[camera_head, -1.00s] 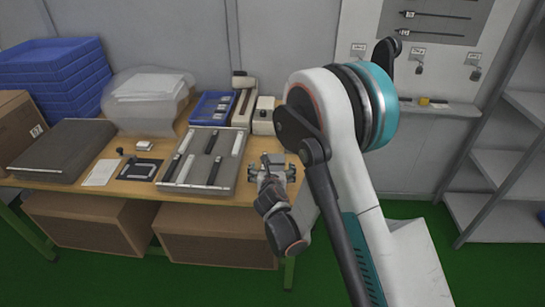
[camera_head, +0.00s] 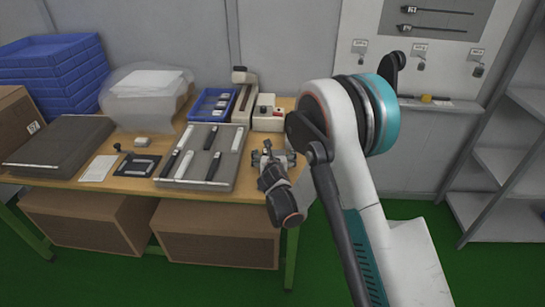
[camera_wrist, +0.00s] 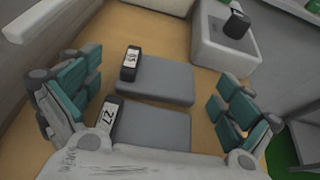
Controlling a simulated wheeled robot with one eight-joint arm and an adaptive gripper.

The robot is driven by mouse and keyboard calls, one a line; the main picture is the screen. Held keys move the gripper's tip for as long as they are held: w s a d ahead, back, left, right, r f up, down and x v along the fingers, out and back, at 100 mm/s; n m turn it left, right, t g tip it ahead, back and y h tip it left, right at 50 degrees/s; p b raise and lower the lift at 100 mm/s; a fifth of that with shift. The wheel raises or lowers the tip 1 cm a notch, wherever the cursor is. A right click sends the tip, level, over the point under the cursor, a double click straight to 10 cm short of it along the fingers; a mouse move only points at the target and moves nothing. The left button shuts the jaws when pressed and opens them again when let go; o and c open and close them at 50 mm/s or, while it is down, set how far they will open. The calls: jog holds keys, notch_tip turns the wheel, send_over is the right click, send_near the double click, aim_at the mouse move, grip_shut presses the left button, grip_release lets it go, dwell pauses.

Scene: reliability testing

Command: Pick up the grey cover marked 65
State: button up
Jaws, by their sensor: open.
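In the wrist view, a flat grey cover (camera_wrist: 158,80) lies on the wooden table with a black end tab and a small white label that appears to read 65. A second grey cover (camera_wrist: 155,127) lies closer, its label reading like 27. My gripper (camera_wrist: 160,105) is open and empty, its teal-padded fingers to the left and right of the covers. My wrist housing hides the near edge of the closer cover. In the head view, my gripper (camera_head: 268,156) is over the table's right end, and the covers cannot be made out there.
A white device with a black knob (camera_wrist: 226,40) stands behind the covers at the right. Left of my gripper are a grey tray with black and white strips (camera_head: 190,185), a blue bin (camera_head: 200,118) and a dark grey case (camera_head: 60,140). The table (camera_head: 135,187) ends just right of my gripper.

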jog(key=c, duration=1.1)
jog(key=shift+c, duration=0.2)
jog(key=shift+r, duration=0.1)
